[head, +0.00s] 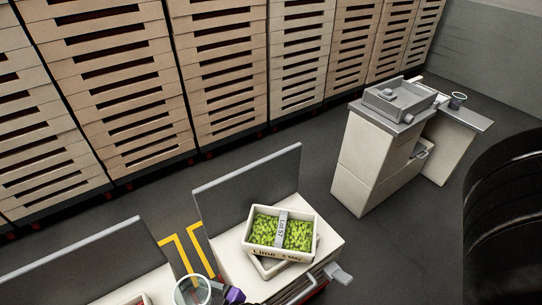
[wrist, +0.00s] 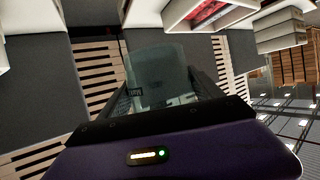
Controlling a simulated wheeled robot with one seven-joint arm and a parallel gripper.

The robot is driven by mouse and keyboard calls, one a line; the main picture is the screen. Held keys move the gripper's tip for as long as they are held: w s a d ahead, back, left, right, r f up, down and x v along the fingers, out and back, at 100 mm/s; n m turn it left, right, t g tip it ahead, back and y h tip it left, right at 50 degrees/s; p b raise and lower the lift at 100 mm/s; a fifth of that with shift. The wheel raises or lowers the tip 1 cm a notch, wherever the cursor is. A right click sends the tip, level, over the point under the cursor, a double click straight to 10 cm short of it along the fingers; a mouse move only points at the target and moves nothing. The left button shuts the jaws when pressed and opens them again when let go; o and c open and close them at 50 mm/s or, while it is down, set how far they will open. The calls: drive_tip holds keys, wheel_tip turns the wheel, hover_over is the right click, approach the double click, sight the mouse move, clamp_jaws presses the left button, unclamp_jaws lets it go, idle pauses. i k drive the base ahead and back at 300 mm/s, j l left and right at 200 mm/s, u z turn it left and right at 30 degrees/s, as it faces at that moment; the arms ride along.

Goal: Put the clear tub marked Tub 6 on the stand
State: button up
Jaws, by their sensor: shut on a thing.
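A clear tub (head: 192,289) is at the bottom edge of the head view, with its round rim up. In the wrist view the clear tub (wrist: 158,70) sits between the two dark fingers of my gripper (wrist: 162,92), which is shut on it. A dark label shows on its side, too small to read surely. My purple gripper (head: 232,295) is beside the tub in the head view, mostly cut off. I cannot tell surely which thing is the stand; a pale cabinet (head: 370,150) with a grey machine (head: 395,100) on top stands at the right.
A white crate of green candy (head: 310,222), marked Lime, lies on another crate on a pale bench (head: 225,255). Wooden crates (head: 120,80) line the back. A black rounded thing (head: 510,220) is at right. Dark floor lies between.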

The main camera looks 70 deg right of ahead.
sight(470, 115)
drive_tip(key=k+z, duration=0.2)
drive_tip(key=z, duration=0.25)
drive_tip(key=k+l+z, duration=0.1)
drive_tip(key=z, duration=0.35)
drive_tip(key=l+z, duration=0.3)
drive_tip(key=i+l+z, duration=0.1)
drive_tip(key=l+z, duration=0.25)
drive_tip(key=l, duration=0.15)
drive_tip(key=i+l+z, duration=0.1)
drive_tip(key=l+z, duration=0.2)
drive_tip(key=l, duration=0.15)
drive_tip(key=i+l, duration=0.15)
drive_tip(key=l, duration=0.25)
drive_tip(key=i+l, duration=0.15)
drive_tip(key=l, duration=0.25)
drive_tip(key=i+l, duration=0.15)
drive_tip(key=l, duration=0.25)
drive_tip(key=i+l, duration=0.2)
drive_tip(key=l, duration=0.2)
drive_tip(key=i+l, duration=0.15)
drive_tip(key=l, duration=0.25)
